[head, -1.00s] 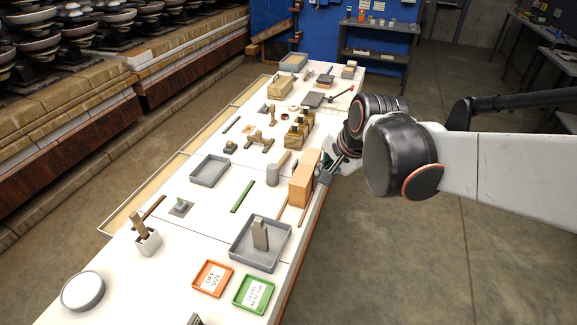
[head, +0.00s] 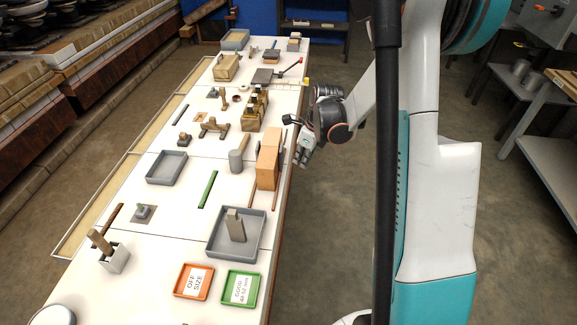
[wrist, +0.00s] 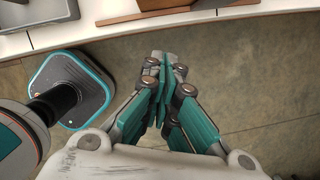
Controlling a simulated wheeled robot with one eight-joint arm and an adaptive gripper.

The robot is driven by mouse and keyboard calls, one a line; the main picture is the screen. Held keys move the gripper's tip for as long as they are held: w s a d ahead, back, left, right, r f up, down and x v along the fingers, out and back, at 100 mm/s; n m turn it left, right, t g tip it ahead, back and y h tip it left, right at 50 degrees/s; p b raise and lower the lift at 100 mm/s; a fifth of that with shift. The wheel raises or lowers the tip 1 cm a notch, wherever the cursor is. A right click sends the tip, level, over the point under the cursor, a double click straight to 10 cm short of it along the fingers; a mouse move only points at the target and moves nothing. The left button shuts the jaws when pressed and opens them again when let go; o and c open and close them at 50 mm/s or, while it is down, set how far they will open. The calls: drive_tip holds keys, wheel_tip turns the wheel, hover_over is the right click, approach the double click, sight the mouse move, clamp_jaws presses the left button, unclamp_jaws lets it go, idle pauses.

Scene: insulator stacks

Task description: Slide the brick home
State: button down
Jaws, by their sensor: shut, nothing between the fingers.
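The brick (head: 268,167) is a tall orange-tan block standing near the right edge of the long white table. Thin brown wooden strips (head: 275,197) show at its near end, one at each side. My gripper (head: 301,160) is to the right of the brick, beyond the table edge, apart from it. In the wrist view my gripper (wrist: 163,85) is shut and empty, with its fingertips together over the floor. The brick's far end and right side are partly hidden, so how it sits between the strips cannot be told.
A grey tray (head: 212,248) with an upright block stands nearer on the table (head: 165,225). Orange (head: 180,290) and green (head: 229,298) labelled trays lie in front. A grey cylinder (head: 236,162) stands left of the brick. Floor right of the table is open around my body.

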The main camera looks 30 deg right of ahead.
sight(268, 168)
drive_tip(key=w+a+f+b, duration=0.3)
drive_tip(key=w+f+b, duration=0.1)
drive_tip(key=f, duration=0.5)
drive_tip(key=shift+w+a, duration=0.25)
drive_tip(key=shift+w, duration=0.35)
drive_tip(key=shift+f, duration=0.1)
drive_tip(key=shift+w+a+b, duration=0.35)
drive_tip(key=shift+w+a, duration=0.1)
drive_tip(key=shift+w, duration=0.25)
